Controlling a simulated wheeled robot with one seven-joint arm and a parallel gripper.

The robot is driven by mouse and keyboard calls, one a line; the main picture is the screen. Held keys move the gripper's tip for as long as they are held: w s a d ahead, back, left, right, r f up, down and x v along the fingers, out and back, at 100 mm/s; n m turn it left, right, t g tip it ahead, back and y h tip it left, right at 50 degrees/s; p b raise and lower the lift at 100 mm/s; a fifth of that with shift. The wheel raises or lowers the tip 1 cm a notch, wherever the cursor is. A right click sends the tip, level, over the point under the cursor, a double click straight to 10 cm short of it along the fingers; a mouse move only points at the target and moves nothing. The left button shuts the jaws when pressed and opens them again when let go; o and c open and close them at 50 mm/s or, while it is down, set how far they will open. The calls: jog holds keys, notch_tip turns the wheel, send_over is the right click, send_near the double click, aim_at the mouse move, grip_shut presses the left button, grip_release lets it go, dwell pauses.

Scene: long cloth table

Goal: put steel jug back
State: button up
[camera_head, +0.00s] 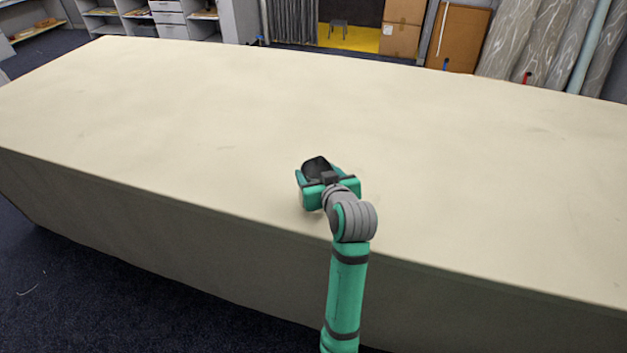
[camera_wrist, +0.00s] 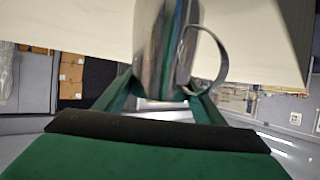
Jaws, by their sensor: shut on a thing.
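The steel jug (camera_wrist: 160,45) is shiny and upright-looking in the wrist view, at the top middle, with its curved handle on the right. My gripper (camera_wrist: 163,92) is shut on the jug, one green finger on each side of its body. In the head view my gripper (camera_head: 322,175) is over the near edge of the table, right of the picture's middle. A dark rounded shape shows between the fingers there. The gripper hides most of the jug, and I cannot tell whether its base touches the cloth.
The long cream cloth table (camera_head: 200,120) is bare around my gripper, with wide free room to the left, right and behind. Its near edge drops to a dark floor. Shelves (camera_head: 150,18), cardboard boxes (camera_head: 402,28) and rolled material (camera_head: 540,40) stand beyond the far edge.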

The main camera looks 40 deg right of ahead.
aim_at(312, 176)
jog(key=f, duration=0.3)
jog(key=shift+w+d+f, duration=0.15)
jog(key=shift+w+d, duration=0.15)
jog(key=shift+w, duration=0.1)
jog(key=shift+a+f, duration=0.2)
jog(key=shift+f, duration=0.05)
jog(key=shift+s, duration=0.1)
jog(key=shift+s+d, duration=0.15)
jog(key=shift+f, duration=0.15)
jog(key=o, duration=2)
jog(key=shift+o, duration=0.2)
